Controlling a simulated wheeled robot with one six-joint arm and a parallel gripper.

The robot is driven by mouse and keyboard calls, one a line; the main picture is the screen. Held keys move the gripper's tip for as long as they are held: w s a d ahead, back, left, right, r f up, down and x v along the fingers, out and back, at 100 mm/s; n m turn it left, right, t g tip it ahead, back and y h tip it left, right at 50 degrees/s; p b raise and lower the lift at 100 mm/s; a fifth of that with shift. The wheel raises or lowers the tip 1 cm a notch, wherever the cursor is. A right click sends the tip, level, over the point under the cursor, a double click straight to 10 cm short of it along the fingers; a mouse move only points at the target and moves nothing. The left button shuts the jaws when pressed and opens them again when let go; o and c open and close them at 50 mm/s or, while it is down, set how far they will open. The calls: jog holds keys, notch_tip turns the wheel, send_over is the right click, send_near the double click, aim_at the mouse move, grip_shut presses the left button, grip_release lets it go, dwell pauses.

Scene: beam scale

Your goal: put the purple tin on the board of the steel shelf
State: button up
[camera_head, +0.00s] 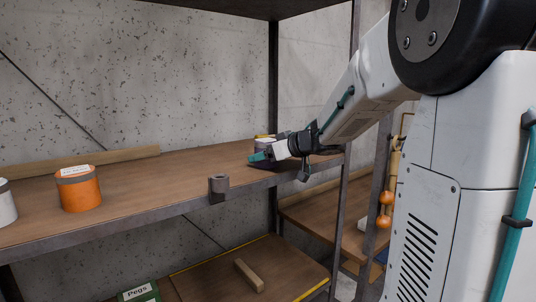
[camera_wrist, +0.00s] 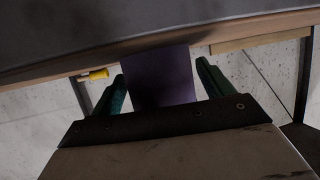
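The purple tin (camera_wrist: 160,78) shows in the wrist view between the two teal fingers of my gripper (camera_wrist: 162,82). The left finger looks to be against or very near its side. A thin light gap shows beside the right finger, so whether both fingers press on it is unclear. In the head view the purple tin (camera_head: 263,146) is small and partly hidden by my gripper (camera_head: 259,156), at the right end of the steel shelf's wooden board (camera_head: 150,191). I cannot tell whether its base rests on the board.
An orange tin (camera_head: 78,190) and a white tin (camera_head: 6,204) stand at the left of the board. A grey bracket (camera_head: 218,187) sits at its front edge. A steel post (camera_head: 342,215) stands near my gripper. A lower board (camera_head: 205,283) holds a wooden block (camera_head: 249,275). The upper board's middle is clear.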

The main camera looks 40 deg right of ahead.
jog(key=shift+r, duration=0.15)
jog(key=shift+s+r, duration=0.15)
jog(key=shift+s, duration=0.1)
jog(key=s+d+r+m+t+h, duration=0.1)
jog(key=s+r+m+t+h, duration=0.15)
jog(key=s+r+h, duration=0.55)
jog(key=s+a+f+g+y, duration=0.1)
jog(key=s+a+f+g, duration=0.3)
jog(key=s, duration=0.5)
jog(key=s+a+f+g+y, duration=0.2)
jog(key=s+a+f+g, duration=0.3)
jog(key=s+a+f, duration=0.3)
jog(key=s+a+f+g+y, duration=0.2)
jog(key=s+a+f+g, duration=0.3)
jog(key=s+a+f, duration=0.2)
jog(key=s+a, duration=0.1)
jog(key=s, duration=0.1)
jog(key=shift+s, duration=0.3)
